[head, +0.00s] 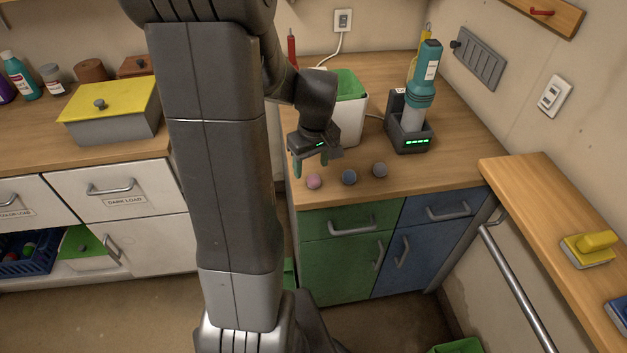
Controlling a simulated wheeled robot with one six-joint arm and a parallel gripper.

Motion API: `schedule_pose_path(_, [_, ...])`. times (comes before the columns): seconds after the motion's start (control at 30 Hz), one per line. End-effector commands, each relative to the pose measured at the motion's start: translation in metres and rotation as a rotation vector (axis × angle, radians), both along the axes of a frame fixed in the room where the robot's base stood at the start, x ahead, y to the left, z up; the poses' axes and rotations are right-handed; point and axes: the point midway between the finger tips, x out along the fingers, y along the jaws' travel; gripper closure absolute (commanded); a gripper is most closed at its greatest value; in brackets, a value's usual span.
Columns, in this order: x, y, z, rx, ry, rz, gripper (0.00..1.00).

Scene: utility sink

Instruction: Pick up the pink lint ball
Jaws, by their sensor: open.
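The pink lint ball (314,182) lies on the wooden counter near its front edge, at the left of a short row of balls. My gripper (311,168) is just above and behind it, pointing down, with green fingertips. The gripper is open, and nothing shows between its fingers. I cannot tell whether a finger touches the pink ball. A blue-grey ball (349,177) lies to the right of it, and a grey ball (379,170) lies further right.
A white bin with a green lid (349,88) stands behind my gripper. A teal handheld vacuum (424,75) stands in a dark charging dock (409,128) to the right. Green and blue cabinets (345,262) are below the counter. A grey box with yellow lid (111,125) sits on the left counter.

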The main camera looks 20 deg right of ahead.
Motion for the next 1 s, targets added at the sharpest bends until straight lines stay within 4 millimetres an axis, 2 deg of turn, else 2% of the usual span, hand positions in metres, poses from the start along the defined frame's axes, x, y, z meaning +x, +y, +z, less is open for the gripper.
schedule_pose_path(0.33, [-0.002,-0.007,-0.043,0.003,0.003,-0.001,0.43])
schedule_pose_path(0.67, [-0.001,-0.007,-0.049,0.0,0.001,-0.001,0.43])
schedule_pose_path(0.77, [-0.001,-0.007,-0.049,0.0,0.001,-0.001,0.59])
schedule_pose_path(0.9, [-0.001,-0.007,-0.049,0.001,0.001,-0.001,0.86])
schedule_pose_path(0.93, [-0.001,-0.007,-0.049,0.001,0.001,-0.001,0.91])
schedule_pose_path(1.0, [-0.001,-0.007,-0.049,0.001,0.001,-0.001,0.91])
